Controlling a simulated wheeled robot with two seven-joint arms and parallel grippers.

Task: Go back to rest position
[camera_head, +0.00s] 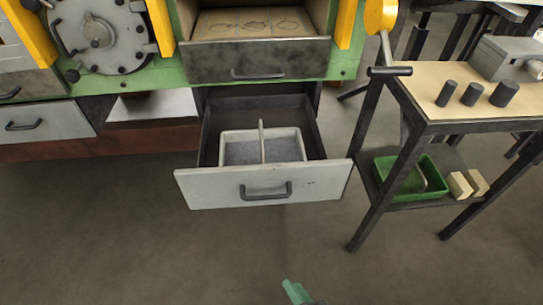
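Only a small part of my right gripper (298,292) shows, as a pale green tip at the bottom edge of the head view. It is over bare floor, well in front of the open lower drawer (225,188) and apart from it. The rest of it is cut off by the frame, so its opening and anything in it cannot be seen. My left gripper is not in view.
The open lower drawer holds a white two-part tray (262,133) with grey contents. Another drawer (262,62) sits above it. A work table (440,125) with several dark cylinders stands at the right; its shelf holds a green bin (405,185). The front floor is clear.

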